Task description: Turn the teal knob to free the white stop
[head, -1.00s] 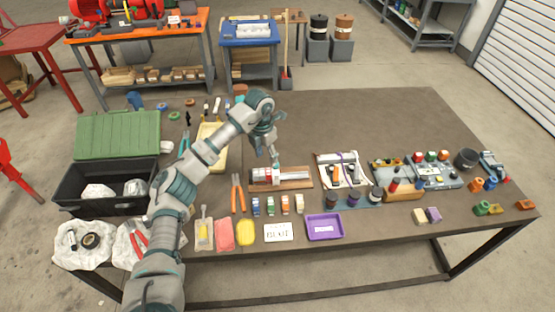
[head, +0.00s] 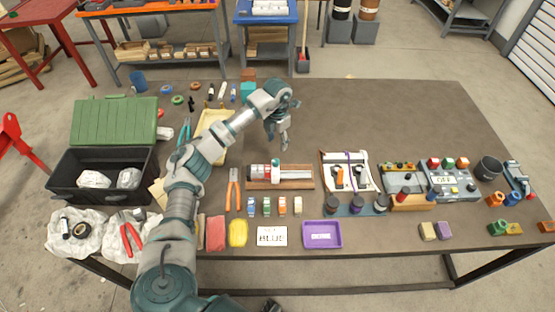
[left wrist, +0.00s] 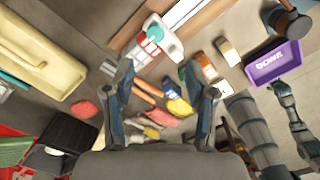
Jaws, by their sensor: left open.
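The teal knob (head: 276,162) sits on top of a white block, which I take for the white stop (head: 276,171), on a red-and-white device on a wooden board (head: 300,182). The left wrist view shows the teal knob (left wrist: 155,34) on the white block (left wrist: 167,40), beyond the fingertips. My left gripper (head: 285,146) points down behind and slightly right of the knob, apart from it. Its fingers are spread and empty in the left wrist view (left wrist: 166,75). Part of my right arm shows at the right of that view; its finger state is unclear.
Orange-handled pliers (head: 234,190) lie left of the board. Small coloured blocks (head: 283,206) stand in front, with a purple tray (head: 322,235) at the front edge. A white panel (head: 346,172) stands to the right.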

